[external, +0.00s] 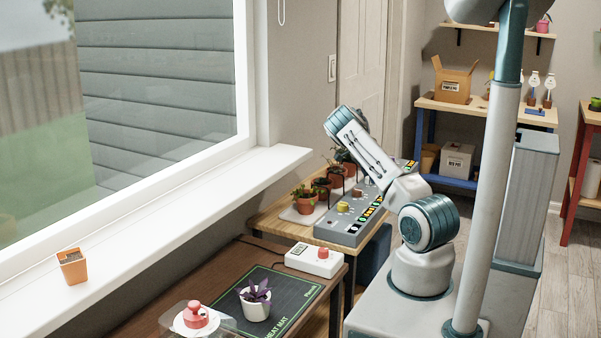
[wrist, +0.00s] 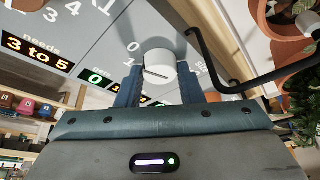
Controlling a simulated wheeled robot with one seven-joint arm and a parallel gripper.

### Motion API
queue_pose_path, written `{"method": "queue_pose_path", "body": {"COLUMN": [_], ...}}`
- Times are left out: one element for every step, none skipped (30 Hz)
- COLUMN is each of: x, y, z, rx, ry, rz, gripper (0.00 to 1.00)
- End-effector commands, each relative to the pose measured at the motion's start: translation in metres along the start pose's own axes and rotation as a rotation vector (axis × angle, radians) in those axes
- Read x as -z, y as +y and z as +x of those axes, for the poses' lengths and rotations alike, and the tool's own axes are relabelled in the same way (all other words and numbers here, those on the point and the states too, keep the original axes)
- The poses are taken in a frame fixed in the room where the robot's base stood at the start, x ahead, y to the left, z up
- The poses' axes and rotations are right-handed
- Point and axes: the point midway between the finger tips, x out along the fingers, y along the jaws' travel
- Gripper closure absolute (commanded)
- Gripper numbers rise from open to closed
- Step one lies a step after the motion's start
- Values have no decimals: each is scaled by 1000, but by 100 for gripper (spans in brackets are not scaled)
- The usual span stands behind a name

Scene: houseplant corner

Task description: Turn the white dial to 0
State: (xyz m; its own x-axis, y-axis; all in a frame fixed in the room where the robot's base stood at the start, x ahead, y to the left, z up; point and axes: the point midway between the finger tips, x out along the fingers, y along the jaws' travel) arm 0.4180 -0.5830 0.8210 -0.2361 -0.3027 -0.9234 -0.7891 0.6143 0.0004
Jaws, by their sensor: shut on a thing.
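The white dial (wrist: 160,66) shows in the wrist view on a grey panel (wrist: 112,30) with printed numbers around it. A printed 0 sits just up and left of the dial. My gripper (wrist: 160,76) has its two blue fingers on either side of the dial, shut on it. A thin dark line crosses the dial's face; I cannot tell which number it points to. In the external view the grey console (external: 345,230) stands on a wooden bench; my arm hides the white dial and my gripper there.
A black curved tube (wrist: 235,80) and a terracotta pot (wrist: 290,70) are close to the right of my gripper. A yellow knob (external: 343,206) is on the console's near end. Potted plants (external: 305,200) stand beside it. A white box with a red knob (external: 323,254) is nearer.

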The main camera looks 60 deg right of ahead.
Motion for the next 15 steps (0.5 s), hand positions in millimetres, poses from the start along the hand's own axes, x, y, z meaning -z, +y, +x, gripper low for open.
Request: {"method": "queue_pose_path", "body": {"x": [-1,-1,-1,-1,-1,-1,-1,-1,-1,-1,0,0,0,0,0], "y": [-1,-1,-1,-1,-1,-1,-1,-1,-1,-1,-1,-1,-1,-1,-1], "z": [1,1,0,0,0,0,0,0,0,0,0,0,0,0,0], "rx": [-6,-9,-14,-17,-20,-22,-24,-25,-26,-27,-28,-29,-29,-29,-29], "ry": [-1,-1,-2,-2,-2,-2,-2,-2,-2,-2,-2,-2,-2,-2,-2], "rz": [15,25,35,43,50,56,60,64,68,70,72,73,74,74,74], "gripper": [89,89,89,89,89,89,89,89,89,89,89,89,89,89,89]}}
